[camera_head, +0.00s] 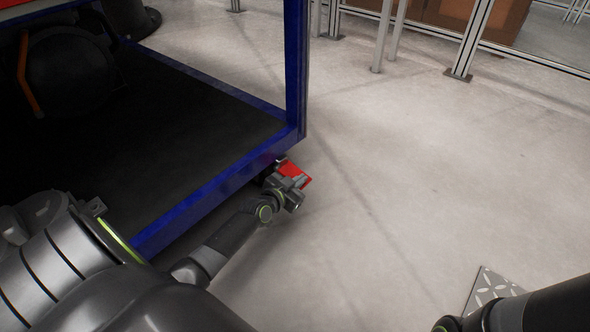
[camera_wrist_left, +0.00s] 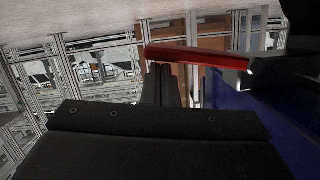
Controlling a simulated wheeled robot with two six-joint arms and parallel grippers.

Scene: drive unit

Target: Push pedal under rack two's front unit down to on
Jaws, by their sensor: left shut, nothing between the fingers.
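The red pedal (camera_head: 295,172) sticks out at the foot of the blue-framed rack (camera_head: 215,178), by its near right corner post. My left gripper (camera_head: 296,186) is at the pedal and covers part of it. In the left wrist view, where the floor is at the top, the pedal (camera_wrist_left: 200,57) shows as a red bar edge-on. The closed fingers (camera_wrist_left: 160,84) reach up to its left part in that picture. They are shut and empty. I cannot tell whether they touch the pedal. My right gripper is out of view; only a dark part of that arm shows at bottom right.
The rack has a black deck (camera_head: 180,110) with a dark round unit (camera_head: 70,70) at the upper left. A metal tread plate (camera_head: 487,288) lies at lower right. Fence posts (camera_head: 465,50) stand at the back. The floor right of the rack is clear.

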